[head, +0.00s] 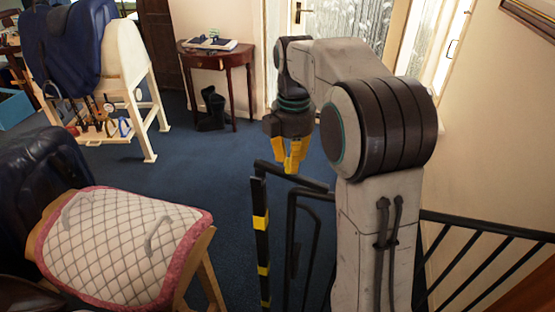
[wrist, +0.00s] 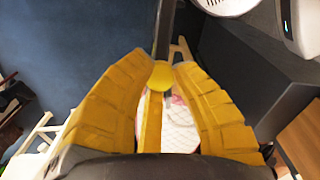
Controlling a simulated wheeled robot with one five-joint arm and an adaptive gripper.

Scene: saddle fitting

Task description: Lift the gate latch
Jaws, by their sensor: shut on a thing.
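The black metal gate (head: 292,180) with a yellow-banded post (head: 260,225) stands in the lower middle of the head view. My gripper (head: 292,168) has yellow fingers pointing down, just above the gate's top rail. In the wrist view my gripper (wrist: 167,68) has its two ribbed fingers close together at the tips. A rounded yellow piece, which looks like the gate latch (wrist: 161,77), is between the fingertips, and the fingers are shut on it. The latch is hidden in the head view by the fingers.
A quilted saddle pad on a wooden stand (head: 120,245) is left of the gate. A white saddle rack (head: 130,60) and small brown table (head: 215,55) stand behind. Black railing (head: 480,230) runs along the right wall. Blue carpet beyond the gate is clear.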

